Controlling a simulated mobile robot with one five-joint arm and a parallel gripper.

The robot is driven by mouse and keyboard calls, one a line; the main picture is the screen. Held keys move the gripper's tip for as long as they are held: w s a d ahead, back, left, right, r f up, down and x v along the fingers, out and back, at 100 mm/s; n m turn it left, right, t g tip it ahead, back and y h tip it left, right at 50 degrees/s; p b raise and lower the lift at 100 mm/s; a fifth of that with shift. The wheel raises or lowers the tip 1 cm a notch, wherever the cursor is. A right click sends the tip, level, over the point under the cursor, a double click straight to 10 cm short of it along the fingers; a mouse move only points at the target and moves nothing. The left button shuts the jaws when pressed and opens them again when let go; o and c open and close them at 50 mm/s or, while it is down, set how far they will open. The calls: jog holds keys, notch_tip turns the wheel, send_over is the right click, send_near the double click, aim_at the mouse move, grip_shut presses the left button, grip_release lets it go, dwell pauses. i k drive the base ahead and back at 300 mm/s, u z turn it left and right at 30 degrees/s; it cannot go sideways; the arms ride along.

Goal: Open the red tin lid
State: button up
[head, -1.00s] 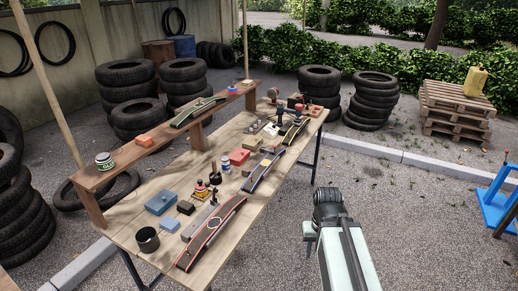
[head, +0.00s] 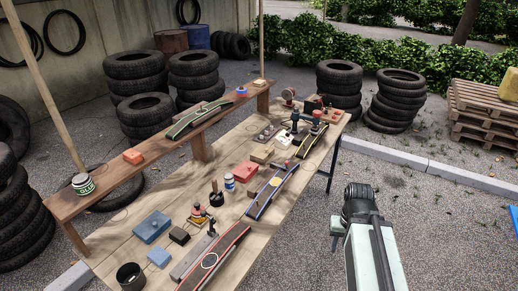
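The red tin (head: 246,171) is a small flat red box on the wooden table, near the table's middle. Its lid looks closed, though it is too small to see a seam or catch. It lies just right of a white and blue can (head: 229,182) and left of a dark curved board with a yellow mark (head: 276,181). My arm reaches in from the bottom right, and its dark end (head: 359,200) is right of the table, well apart from the tin. The fingers cannot be made out, and nothing held shows.
Close to the tin are a tan block (head: 262,156) and a black-handled tool (head: 216,194). A blue box (head: 152,227), a dark cup (head: 131,277) and a red-edged curved board (head: 214,259) lie nearer. A raised shelf (head: 118,180) runs along the left.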

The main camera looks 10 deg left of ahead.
aim_at(245, 170)
jog(key=u, duration=0.05)
jog(key=i, duration=1.35)
jog(key=u, duration=3.35)
